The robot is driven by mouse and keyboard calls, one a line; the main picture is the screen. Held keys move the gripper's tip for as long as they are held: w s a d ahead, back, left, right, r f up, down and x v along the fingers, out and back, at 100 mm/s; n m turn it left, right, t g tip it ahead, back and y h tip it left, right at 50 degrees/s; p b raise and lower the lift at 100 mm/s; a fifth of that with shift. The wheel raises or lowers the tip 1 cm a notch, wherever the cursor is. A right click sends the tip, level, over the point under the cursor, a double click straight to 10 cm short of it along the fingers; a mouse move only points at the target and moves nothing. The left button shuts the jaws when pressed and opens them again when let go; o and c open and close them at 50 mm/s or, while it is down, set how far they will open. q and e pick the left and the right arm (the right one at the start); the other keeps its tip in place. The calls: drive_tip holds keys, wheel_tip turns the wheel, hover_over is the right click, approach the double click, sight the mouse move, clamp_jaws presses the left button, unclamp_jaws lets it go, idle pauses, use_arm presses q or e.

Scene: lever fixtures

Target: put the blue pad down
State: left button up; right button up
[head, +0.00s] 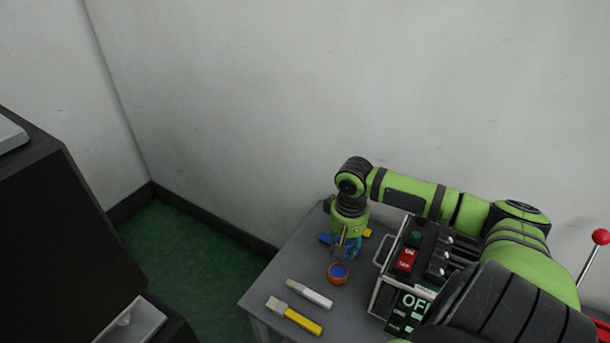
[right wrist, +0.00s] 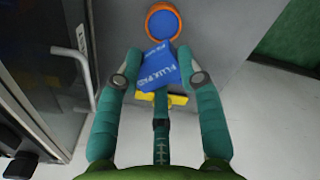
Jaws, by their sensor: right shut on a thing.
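The blue pad (right wrist: 160,66), with white lettering, lies between the fingers of my right gripper (right wrist: 160,80) in the right wrist view. The gripper is shut on it. In the head view my right gripper (head: 345,252) points down low over the grey table (head: 290,257), and its fingers mostly hide the pad. I cannot tell whether the pad touches the table. My left gripper is not in view.
A round orange tin (head: 338,272) with blue inside stands just in front of the gripper. A yellow piece (right wrist: 177,99) lies behind the pad. A white-handled brush (head: 309,293) and yellow-handled brush (head: 294,315) lie nearby. A switch box (head: 405,262) stands to the right.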

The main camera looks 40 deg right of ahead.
drive_tip(key=b, duration=0.2)
approach(304, 262)
drive_tip(key=shift+s+d+f, duration=0.15)
drive_tip(key=shift+s+f, duration=0.1)
drive_tip(key=shift+s, duration=0.25)
drive_tip(key=shift+s+d+f, duration=0.15)
drive_tip(key=shift+s+f, duration=0.1)
drive_tip(key=shift+s, duration=0.25)
drive_tip(key=shift+w+a+f, duration=0.2)
drive_tip(key=shift+w+f, duration=0.15)
drive_tip(key=shift+w, duration=0.2)
drive_tip(key=shift+w+a+f, duration=0.2)
drive_tip(key=shift+w+f, duration=0.2)
drive_tip(key=shift+w, duration=0.2)
drive_tip(key=shift+f, duration=0.25)
wheel_tip(304, 262, down, 3)
drive_tip(key=shift+f+b, duration=0.2)
drive_tip(key=shift+b, duration=0.35)
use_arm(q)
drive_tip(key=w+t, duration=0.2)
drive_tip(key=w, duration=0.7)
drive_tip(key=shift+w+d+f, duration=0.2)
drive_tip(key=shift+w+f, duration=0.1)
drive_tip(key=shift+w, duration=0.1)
use_arm(e)
drive_tip(key=shift+f, duration=0.1)
drive_tip(key=o, duration=1)
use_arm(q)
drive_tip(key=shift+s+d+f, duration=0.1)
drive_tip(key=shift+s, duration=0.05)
